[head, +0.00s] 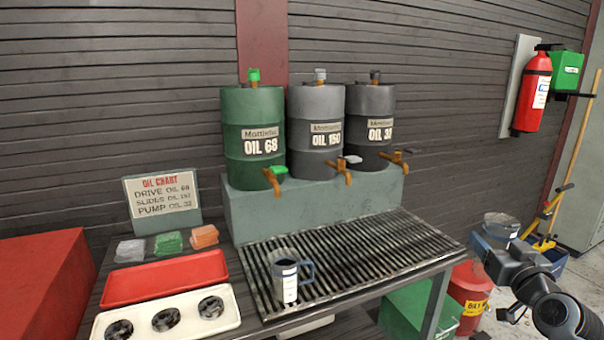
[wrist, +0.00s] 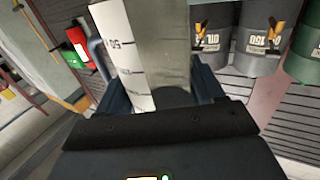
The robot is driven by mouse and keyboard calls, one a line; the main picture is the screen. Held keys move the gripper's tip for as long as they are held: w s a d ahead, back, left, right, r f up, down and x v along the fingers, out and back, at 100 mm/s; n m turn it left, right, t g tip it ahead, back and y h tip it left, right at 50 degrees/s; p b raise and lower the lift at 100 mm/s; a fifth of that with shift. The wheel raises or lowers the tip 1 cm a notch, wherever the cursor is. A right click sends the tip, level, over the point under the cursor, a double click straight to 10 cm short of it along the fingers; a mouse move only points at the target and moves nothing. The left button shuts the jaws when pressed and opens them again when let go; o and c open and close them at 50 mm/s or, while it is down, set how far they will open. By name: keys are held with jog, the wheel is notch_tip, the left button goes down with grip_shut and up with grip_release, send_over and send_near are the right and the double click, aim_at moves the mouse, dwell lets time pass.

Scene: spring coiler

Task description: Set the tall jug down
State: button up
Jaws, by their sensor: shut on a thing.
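My gripper (head: 496,246) is at the right of the head view, shut on a clear jug with a dark rim (head: 501,224). I take this to be the tall jug. In the wrist view the jug (wrist: 165,50) fills the space between the fingers, with a white marked strip and a grey-blue handle at its left. It is held in the air, right of the bench. Its lower part is hidden by my gripper in the head view. Another clear jug with a white label and blue-grey handle (head: 287,277) stands upright on the slatted grate (head: 365,250).
Oil drums, green (head: 253,135), grey (head: 316,130) and dark (head: 369,125), stand on a ledge behind the grate, taps forward. A red tray (head: 165,278) and white tray (head: 165,318) lie left. A red bin (head: 470,297) stands below right. The grate's right half is clear.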

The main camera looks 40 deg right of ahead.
jog(key=w+a+f+n+t+y, duration=0.1)
jog(key=w+a+f+y, duration=0.3)
jog(key=a+f, duration=0.5)
jog(key=w+a+f+n+t+y, duration=0.2)
jog(key=a+f, duration=0.7)
jog(key=a, duration=1.1)
jog(key=w+a+f+n+t+y, duration=0.1)
jog(key=w+a+f+n+y, duration=0.4)
jog(key=a+f, duration=0.4)
jog(key=w+a, duration=0.1)
jog(key=a, duration=0.4)
jog(key=shift+w+a+y, duration=0.35)
jog(key=shift+w+y, duration=0.05)
jog(key=shift+a, duration=0.1)
